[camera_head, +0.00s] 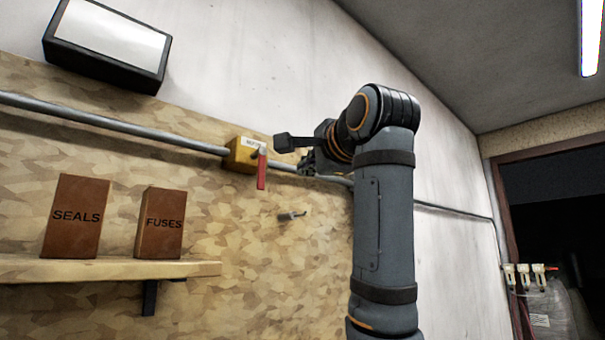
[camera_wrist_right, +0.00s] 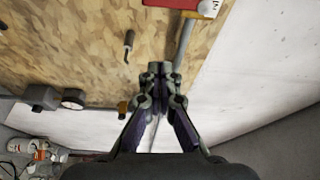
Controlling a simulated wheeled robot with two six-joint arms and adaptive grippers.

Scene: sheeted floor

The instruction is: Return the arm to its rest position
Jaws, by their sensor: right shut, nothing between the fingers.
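My right arm rises in the middle right of the head view and bends left at its top joint. My right gripper (camera_head: 306,166) is at its end, partly hidden by the wrist, just right of a yellow valve box (camera_head: 241,154) with a red handle (camera_head: 262,171) hanging down. In the right wrist view the gripper (camera_wrist_right: 159,70) has its fingertips together with nothing between them. The red handle (camera_wrist_right: 175,3) shows at the top edge there, apart from the fingertips. My left gripper is in neither view.
A grey pipe (camera_head: 110,122) runs along the wooden board. A shelf (camera_head: 110,269) holds a SEALS box (camera_head: 76,218) and a FUSES box (camera_head: 160,224). A peg (camera_head: 291,215) sticks out of the board below the gripper. A dark doorway (camera_head: 555,200) is at the right.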

